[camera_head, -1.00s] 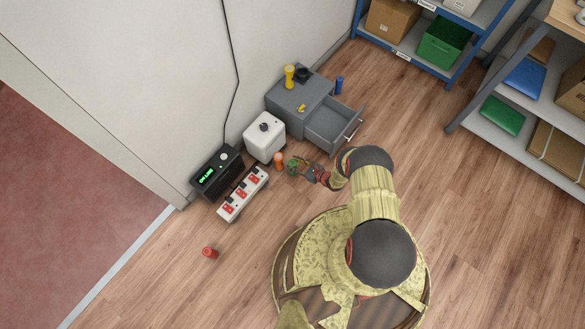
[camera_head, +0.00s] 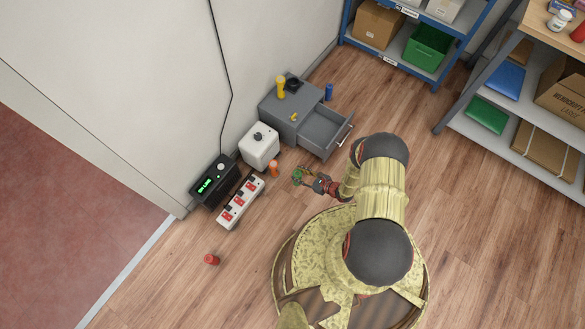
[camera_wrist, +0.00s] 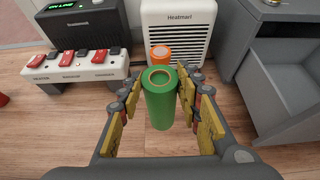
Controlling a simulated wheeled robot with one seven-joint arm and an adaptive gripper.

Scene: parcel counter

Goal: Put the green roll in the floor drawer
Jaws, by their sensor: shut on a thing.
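The green roll (camera_wrist: 160,100) stands upright between the yellow finger pads of my gripper (camera_wrist: 159,92) in the wrist view. My gripper is shut on it. In the head view my gripper (camera_head: 300,178) and the green roll (camera_head: 296,174) are over the floor in front of the white heater. The floor drawer (camera_head: 325,131) is pulled open from the grey cabinet (camera_head: 291,107) and lies up and to the right of my gripper. Its visible inside looks empty. In the wrist view the open drawer (camera_wrist: 290,90) is at the right.
An orange roll (camera_head: 273,168) stands by the white heater (camera_head: 259,146). A power strip (camera_head: 240,203) and a black box (camera_head: 215,181) are to the left. A red roll (camera_head: 212,259) is on the floor. A blue roll (camera_head: 329,92) stands behind the drawer.

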